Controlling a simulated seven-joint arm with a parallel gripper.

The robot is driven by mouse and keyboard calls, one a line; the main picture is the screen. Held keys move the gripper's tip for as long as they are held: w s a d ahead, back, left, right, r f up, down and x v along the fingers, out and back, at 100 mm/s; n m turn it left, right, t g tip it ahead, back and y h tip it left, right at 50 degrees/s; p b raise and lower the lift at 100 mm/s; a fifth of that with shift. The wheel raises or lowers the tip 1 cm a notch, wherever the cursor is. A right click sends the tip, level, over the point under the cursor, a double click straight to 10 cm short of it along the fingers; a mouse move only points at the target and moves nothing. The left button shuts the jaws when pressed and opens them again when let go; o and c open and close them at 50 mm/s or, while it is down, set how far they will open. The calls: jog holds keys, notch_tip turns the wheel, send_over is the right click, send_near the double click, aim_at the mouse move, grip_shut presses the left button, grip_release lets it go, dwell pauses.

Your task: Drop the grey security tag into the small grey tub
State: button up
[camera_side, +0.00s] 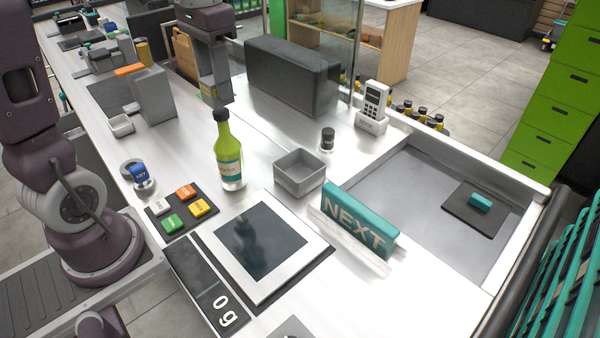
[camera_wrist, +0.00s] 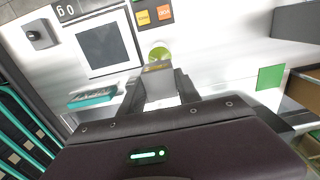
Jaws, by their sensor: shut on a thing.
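My gripper (camera_side: 216,93) hangs above the counter behind the green bottle, fingers pointing down. In the wrist view my gripper (camera_wrist: 160,84) is shut on a small grey piece with a yellow marking (camera_wrist: 157,68), which I take as the grey security tag. In the side view the fingers mostly hide it. The small grey tub (camera_side: 299,182) is a square, open box on the counter, right of the bottle. It looks empty. My gripper is behind and left of it, higher up, and not over it. In the wrist view I cannot clearly make out the tub.
The green bottle (camera_side: 229,155) stands between my gripper and the scale (camera_side: 262,245). A teal NEXT bar (camera_side: 358,222) lies right of the tub.

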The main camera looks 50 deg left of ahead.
notch_tip(320, 180, up, 5)
jog(key=shift+f, duration=0.1)
jog(key=w+d, duration=1.2)
notch_tip(320, 180, down, 18)
jog(key=shift+s+a+r, duration=0.2)
jog(key=shift+s+a, duration=0.05)
jog(key=shift+a, duration=0.1)
jog(key=o, duration=1.1)
jog(key=shift+c, duration=0.2)
jog(key=shift+r, duration=0.1)
